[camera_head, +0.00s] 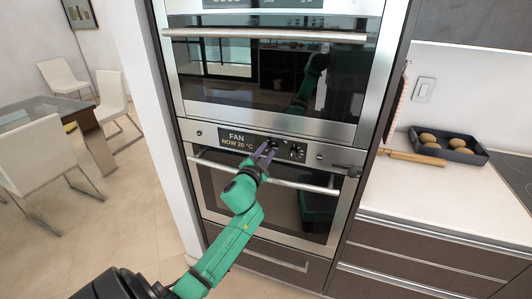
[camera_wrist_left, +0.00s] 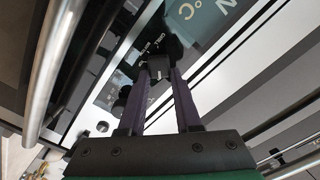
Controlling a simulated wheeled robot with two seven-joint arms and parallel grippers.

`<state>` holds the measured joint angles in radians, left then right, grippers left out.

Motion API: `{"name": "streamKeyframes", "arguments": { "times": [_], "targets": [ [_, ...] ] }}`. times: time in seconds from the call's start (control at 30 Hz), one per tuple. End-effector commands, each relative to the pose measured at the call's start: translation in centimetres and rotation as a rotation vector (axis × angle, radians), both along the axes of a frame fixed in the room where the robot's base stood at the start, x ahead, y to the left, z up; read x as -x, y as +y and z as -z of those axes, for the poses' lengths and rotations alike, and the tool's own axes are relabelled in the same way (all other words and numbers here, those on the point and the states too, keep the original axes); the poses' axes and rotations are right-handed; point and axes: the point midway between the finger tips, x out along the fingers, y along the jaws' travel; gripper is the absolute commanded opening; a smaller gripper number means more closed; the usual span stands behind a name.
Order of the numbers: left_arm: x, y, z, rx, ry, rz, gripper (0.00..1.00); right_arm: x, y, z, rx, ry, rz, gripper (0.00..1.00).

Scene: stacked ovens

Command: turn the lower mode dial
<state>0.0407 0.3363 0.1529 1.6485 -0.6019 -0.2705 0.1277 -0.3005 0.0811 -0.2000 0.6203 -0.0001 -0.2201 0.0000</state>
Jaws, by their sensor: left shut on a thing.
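The lower oven's control panel (camera_head: 207,132) has a display reading "FAN NOW 20 °C". My left gripper (camera_head: 268,148) reaches the panel just right of the display. In the left wrist view, its two dark fingers (camera_wrist_left: 158,78) are shut on a small dark dial (camera_wrist_left: 159,64), the mode dial, with small lettering including "GRILL" around it. In the head view the fingers largely hide this dial. Another dark dial (camera_head: 297,151) sits to its right on the panel, free of the gripper. My right gripper is not in view.
The lower oven door's bar handle (camera_head: 300,184) runs just below the panel, under my left wrist. The upper oven (camera_head: 270,75) is above. A counter at right holds a dark tray (camera_head: 465,153) with several round buns and a wooden rolling pin (camera_head: 410,157).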

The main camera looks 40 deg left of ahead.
Motion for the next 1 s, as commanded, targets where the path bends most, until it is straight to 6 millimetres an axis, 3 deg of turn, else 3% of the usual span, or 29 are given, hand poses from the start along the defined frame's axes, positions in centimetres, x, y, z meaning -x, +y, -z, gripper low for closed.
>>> {"name": "streamKeyframes", "arguments": {
  "times": [0.27,0.3,0.37,0.77,0.87,1.0],
  "targets": [
    [0.0,0.0,0.0,0.0,0.0,0.0,0.0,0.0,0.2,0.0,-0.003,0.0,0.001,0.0],
    [0.0,0.0,0.0,0.0,0.0,0.0,0.44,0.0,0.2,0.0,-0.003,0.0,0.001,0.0],
    [0.0,0.0,0.0,0.0,0.0,0.0,0.62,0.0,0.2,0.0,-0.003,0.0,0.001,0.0],
    [0.7,-0.2,0.2,0.0,0.001,0.0,0.62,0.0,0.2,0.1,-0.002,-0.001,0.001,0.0],
    [2.2,-0.8,0.3,0.0,0.003,0.001,0.62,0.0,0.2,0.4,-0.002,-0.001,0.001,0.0],
    [5.8,-2.1,0.4,0.001,0.002,0.002,0.62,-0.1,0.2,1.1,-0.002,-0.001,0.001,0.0]
  ]
}}
